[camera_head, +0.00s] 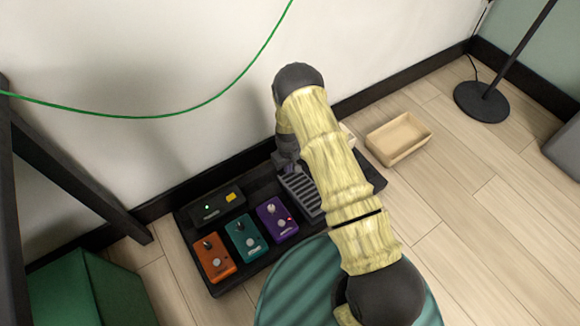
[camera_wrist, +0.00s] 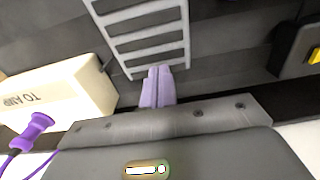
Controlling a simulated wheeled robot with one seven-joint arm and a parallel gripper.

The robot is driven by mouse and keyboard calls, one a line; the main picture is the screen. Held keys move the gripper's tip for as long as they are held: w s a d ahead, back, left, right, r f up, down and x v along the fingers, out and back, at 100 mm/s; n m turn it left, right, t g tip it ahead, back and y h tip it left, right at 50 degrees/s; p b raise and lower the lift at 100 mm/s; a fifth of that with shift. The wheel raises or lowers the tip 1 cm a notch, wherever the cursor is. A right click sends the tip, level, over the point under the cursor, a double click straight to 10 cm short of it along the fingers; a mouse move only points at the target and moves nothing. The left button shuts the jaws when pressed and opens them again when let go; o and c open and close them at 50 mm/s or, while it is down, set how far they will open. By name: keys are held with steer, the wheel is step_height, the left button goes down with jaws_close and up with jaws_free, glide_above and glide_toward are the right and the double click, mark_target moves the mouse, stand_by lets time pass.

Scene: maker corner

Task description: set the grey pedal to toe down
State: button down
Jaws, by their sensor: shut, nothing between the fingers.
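The grey pedal (camera_head: 303,194) has a ribbed, slotted treadle and sits on the dark pedalboard (camera_head: 258,268). My arm covers its right side in the head view. In the wrist view the treadle (camera_wrist: 143,41) fills the upper middle, with dark gaps between light grey bars. My gripper (camera_head: 287,164) is at the pedal's end nearer the wall. In the wrist view its fingers (camera_wrist: 157,75) are together and empty, their tips at the edge of the treadle. I cannot tell whether they touch it, or the treadle's exact tilt.
Orange (camera_head: 214,258), teal (camera_head: 246,236) and purple (camera_head: 277,219) pedals stand left of it. A black pedal (camera_head: 217,205) with a yellow switch is behind them. A pale box marked "TO AMP" (camera_wrist: 60,95) is close to the fingers. A wooden tray (camera_head: 398,138) lies right.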

step_height(320, 180, up, 13)
steer(key=w+p, duration=0.2)
steer(key=p, duration=0.5)
steer(key=shift+w+a, duration=0.2)
steer(key=shift+a, duration=0.1)
steer(key=shift+r, duration=0.1)
steer(key=s+d+r+m+t+p, duration=0.1)
steer(key=s+d+r+m+p, duration=0.15)
steer(key=r, duration=0.95)
steer(key=s+d+r+m+p, duration=0.1)
steer(key=s+d+r+p, duration=0.2)
steer(key=r, duration=0.8)
steer(key=s+d+r+m+t+p, duration=0.1)
steer(key=s+d+r+p, duration=0.15)
steer(key=s+r, duration=0.65)
steer(key=s+d+r+m+t+p, duration=0.15)
steer(key=s+d+r, duration=0.25)
steer(key=s+r, duration=0.55)
step_height(320, 180, up, 37)
steer(key=p, duration=3.7)
steer(key=shift+w+g, duration=0.4)
steer(key=shift+g, duration=0.05)
steer(key=shift+d+f, duration=0.1)
